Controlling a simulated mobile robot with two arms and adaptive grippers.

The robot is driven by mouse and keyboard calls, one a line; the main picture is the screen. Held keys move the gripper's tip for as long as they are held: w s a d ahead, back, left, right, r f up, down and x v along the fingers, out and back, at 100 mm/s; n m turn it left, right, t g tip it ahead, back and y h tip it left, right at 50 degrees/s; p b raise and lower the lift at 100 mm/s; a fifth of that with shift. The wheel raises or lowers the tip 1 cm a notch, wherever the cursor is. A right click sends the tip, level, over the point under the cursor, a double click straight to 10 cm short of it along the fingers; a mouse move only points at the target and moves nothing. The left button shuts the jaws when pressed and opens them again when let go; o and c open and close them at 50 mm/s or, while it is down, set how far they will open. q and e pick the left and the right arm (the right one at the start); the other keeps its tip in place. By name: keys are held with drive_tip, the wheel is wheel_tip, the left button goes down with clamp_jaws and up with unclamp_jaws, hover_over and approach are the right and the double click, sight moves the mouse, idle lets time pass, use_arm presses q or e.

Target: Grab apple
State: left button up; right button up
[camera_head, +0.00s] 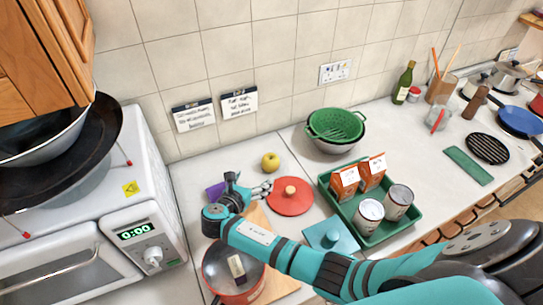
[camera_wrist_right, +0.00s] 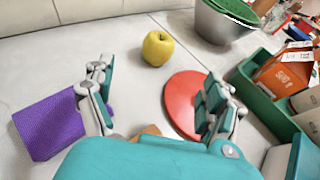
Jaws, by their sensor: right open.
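A yellow apple (camera_head: 270,162) rests on the white counter near the tiled wall in the head view. In the right wrist view the apple (camera_wrist_right: 157,48) lies ahead of my right gripper, between the lines of its two fingers and apart from them. My right gripper (camera_head: 250,188) is open and empty, just in front of the apple; its spread fingers also show in the right wrist view (camera_wrist_right: 160,100). My left gripper is not in either view.
A red lid (camera_head: 290,197) lies right of the gripper. A purple item (camera_head: 215,191) lies to its left. A green tray (camera_head: 372,236) holds cartons and cans. A green colander (camera_head: 336,123) stands behind. A red pot (camera_head: 230,272) is below my right arm. A microwave (camera_head: 140,235) is at left.

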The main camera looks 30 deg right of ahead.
sight(271, 162)
drive_tip(key=x, duration=0.3)
drive_tip(key=shift+s+d, duration=0.1)
drive_tip(key=shift+d, duration=0.35)
drive_tip(key=shift+f+b+x, duration=0.25)
drive_tip(key=shift+b+x, duration=0.85)
drive_tip(key=b+x, duration=0.2)
drive_tip(key=x, duration=0.1)
drive_tip(key=shift+a+f, duration=0.15)
drive_tip(key=shift+w+d+f+b, duration=0.15)
drive_tip(key=shift+w+d+b, duration=0.4)
drive_tip(key=shift+w+b, duration=0.2)
drive_tip(key=shift+d, duration=0.1)
drive_tip(key=shift+d+b, duration=0.1)
drive_tip(key=shift+b, duration=0.25)
drive_tip(key=b+x, duration=0.2)
drive_tip(key=b, duration=0.1)
drive_tip(key=b+x, duration=0.1)
drive_tip(key=shift+w+f+b, duration=0.35)
drive_tip(key=shift+f+b, duration=0.05)
drive_tip(key=shift+f, duration=0.05)
drive_tip(key=shift+w+d+b, duration=0.35)
drive_tip(key=shift+d+b, duration=0.1)
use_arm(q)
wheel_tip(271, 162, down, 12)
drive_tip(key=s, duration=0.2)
